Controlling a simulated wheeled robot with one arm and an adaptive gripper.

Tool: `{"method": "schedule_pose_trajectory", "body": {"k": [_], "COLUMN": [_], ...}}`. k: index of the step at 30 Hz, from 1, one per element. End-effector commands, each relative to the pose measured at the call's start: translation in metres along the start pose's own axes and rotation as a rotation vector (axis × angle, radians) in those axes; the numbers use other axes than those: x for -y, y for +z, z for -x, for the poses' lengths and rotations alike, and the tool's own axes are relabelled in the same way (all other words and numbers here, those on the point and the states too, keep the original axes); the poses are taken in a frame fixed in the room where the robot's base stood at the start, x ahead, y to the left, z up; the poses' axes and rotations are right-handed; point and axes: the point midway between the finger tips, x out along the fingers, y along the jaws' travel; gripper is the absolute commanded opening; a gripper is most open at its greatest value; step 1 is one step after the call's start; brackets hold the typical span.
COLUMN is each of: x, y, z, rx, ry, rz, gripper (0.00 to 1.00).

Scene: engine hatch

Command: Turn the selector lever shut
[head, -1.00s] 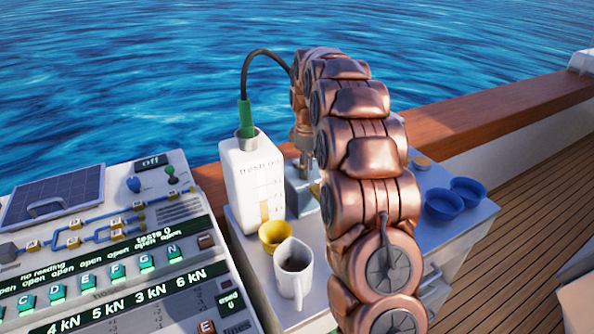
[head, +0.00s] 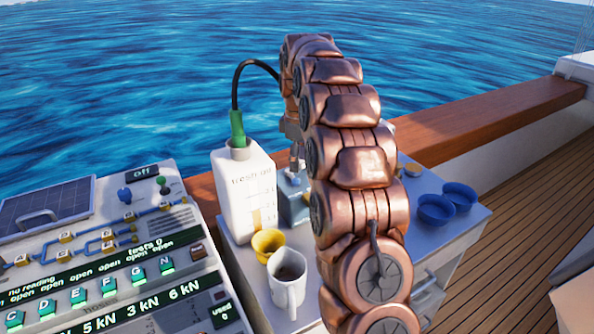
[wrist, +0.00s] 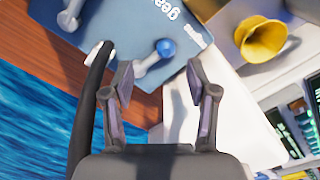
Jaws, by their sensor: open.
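A blue-grey box (wrist: 120,35) with lettering starting "gea" shows in the wrist view. On it is a short grey lever with a blue knob (wrist: 165,48). A second grey lever (wrist: 70,18) is at its upper left. I cannot tell for sure which is the selector lever. My gripper (wrist: 160,80) is open and empty, its fingertips apart on either side below the blue-knobbed lever; no contact shows. In the head view the box (head: 294,208) is partly hidden behind my arm, and the fingertips are not clear.
A white oil bottle (head: 240,195) with a green neck and black hose stands left of the box. A yellow funnel-like cup (head: 267,243) and white mug (head: 288,282) are in front. Blue bowls (head: 436,209) are at right. A control panel (head: 95,255) fills the left.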

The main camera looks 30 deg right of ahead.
Motion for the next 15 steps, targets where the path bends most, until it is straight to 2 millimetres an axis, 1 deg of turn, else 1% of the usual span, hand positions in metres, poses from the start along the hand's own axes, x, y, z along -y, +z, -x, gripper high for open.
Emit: {"method": "schedule_pose_trajectory", "body": {"k": [1, 7, 15], "x": [-0.001, -0.001, -0.001], "y": [-0.001, -0.001, 0.000], "z": [0.009, 0.035, 0.056], "rx": [-0.003, -0.003, -0.001], "ry": [0.006, 0.005, 0.002], "rz": [0.000, -0.001, -0.001], "gripper": [0.58, 0.58, 0.58]}}
